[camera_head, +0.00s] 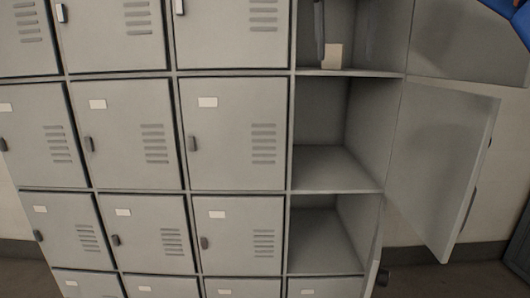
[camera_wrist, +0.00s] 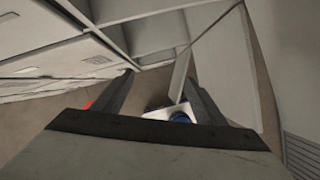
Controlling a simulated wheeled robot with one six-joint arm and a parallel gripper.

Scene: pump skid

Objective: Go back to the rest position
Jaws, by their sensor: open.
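My gripper (camera_wrist: 160,77) shows in the wrist view as two dark fingers spread apart, with nothing between their tips. It is open. The fingers point toward the lockers' open compartments and an open door (camera_wrist: 180,77). The gripper does not show in the head view, so its distance from the lockers is hard to judge.
A grey locker bank (camera_head: 235,130) fills the head view, most doors shut. Its right column has open compartments (camera_head: 330,165). A large door (camera_head: 440,160) stands swung out at right, and a lower door (camera_head: 373,270) juts out too. A small tan box (camera_head: 332,56) sits in the upper compartment.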

